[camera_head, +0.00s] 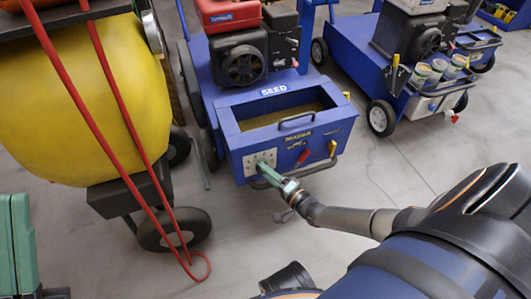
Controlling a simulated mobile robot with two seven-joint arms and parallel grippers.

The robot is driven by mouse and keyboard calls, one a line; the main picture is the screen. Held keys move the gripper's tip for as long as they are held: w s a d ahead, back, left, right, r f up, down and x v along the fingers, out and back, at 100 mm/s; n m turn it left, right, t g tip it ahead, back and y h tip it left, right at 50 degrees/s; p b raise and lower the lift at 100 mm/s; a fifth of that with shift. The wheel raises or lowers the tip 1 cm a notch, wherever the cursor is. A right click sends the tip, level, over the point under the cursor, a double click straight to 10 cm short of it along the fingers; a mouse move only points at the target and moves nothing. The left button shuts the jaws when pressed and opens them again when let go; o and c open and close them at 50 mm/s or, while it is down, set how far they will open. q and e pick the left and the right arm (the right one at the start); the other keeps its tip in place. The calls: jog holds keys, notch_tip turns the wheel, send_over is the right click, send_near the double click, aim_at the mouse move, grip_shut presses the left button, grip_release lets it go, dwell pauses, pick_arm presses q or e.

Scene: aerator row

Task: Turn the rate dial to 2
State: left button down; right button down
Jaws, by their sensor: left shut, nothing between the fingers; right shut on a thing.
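The blue seed machine (232,137) stands in the middle, with an open hopper and a front panel. A pale square plate (250,161) with small marks sits at the panel's left end, where the rate dial appears to be. My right gripper (262,168) reaches in from the lower right, its fingertips shut at this plate on what seems to be the dial's knob. The fingers hide the knob and its pointer, so its setting cannot be read. My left gripper is not in view.
A red lever (302,157) and a yellow lever (332,148) sit right of the plate, below a handle (297,122). Another blue cart (350,75) stands back right.

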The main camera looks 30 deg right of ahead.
jog(key=shift+c, duration=1.4)
grip_release()
jog(key=s+d+p, duration=0.2)
jog(key=s+p, duration=0.1)
jog(key=s, duration=0.9)
jog(key=shift+s+r+p, duration=0.15)
jog(key=shift+r+p, duration=0.25)
